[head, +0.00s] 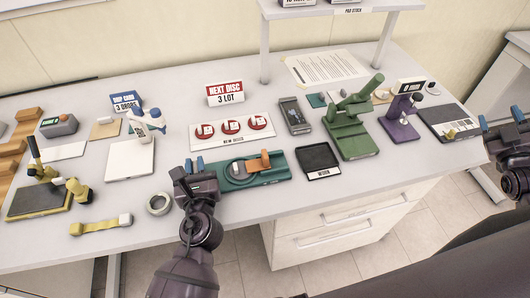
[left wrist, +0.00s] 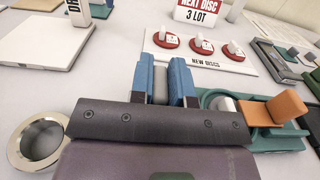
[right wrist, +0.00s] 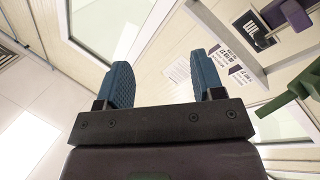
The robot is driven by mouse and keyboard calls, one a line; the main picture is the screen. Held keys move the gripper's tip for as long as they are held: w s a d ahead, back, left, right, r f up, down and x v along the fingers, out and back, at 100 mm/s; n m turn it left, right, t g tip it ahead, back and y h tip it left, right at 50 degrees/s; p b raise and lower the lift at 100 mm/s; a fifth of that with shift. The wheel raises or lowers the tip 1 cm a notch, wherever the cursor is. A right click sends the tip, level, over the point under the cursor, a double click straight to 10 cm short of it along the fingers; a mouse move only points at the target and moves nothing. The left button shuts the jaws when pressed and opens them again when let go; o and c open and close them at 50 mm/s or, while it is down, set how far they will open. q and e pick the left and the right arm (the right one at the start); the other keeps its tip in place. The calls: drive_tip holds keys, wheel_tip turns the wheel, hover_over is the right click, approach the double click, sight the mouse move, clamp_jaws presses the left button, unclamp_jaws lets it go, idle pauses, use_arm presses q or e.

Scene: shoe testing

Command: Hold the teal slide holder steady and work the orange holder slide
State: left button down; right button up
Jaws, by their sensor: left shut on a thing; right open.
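The teal holder (left wrist: 290,143) and orange slide (left wrist: 288,107) also show in the left wrist view, right of my fingers. My left gripper (head: 194,166) is at the teal holder's left end. In the left wrist view its blue fingers (left wrist: 168,82) are shut on a narrow grey piece; the fingers and gripper body hide how it joins the holder. My right gripper (head: 510,126) is open and empty, off the table's right side; its fingers show apart (right wrist: 165,88).
A white board with red new discs (head: 231,128) lies behind the teal holder. A black tray (head: 319,158) and green press (head: 352,135) stand to its right. The table front near the tray is clear.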

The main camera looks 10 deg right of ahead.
drive_tip(key=w+a+f+m+g+y, duration=0.1)
drive_tip(key=w+a+f+g+y, duration=0.1)
drive_tip(key=a, duration=0.7)
drive_tip(key=w+a+f+m+g+y, duration=0.1)
drive_tip(key=w+a+f+m+g, duration=0.1)
drive_tip(key=w+a, duration=0.3)
drive_tip(key=w+a+f+m+g+y, duration=0.1)
drive_tip(key=w+a+f+g+y, duration=0.1)
drive_tip(key=a, duration=1.2)
drive_tip(key=shift+w+f+m+y, duration=0.3)
drive_tip(key=shift+w+f, duration=0.4)
drive_tip(key=shift+w, duration=0.1)
drive_tip(key=a+r+g+y, duration=0.2)
drive_tip(key=a, duration=0.7)
drive_tip(key=n+g+y, duration=0.3)
drive_tip(key=n+g, duration=0.8)
drive_tip(key=n, duration=0.7)
approach(265, 153)
drive_tip(key=x, duration=1)
drive_tip(key=shift+f, duration=0.2)
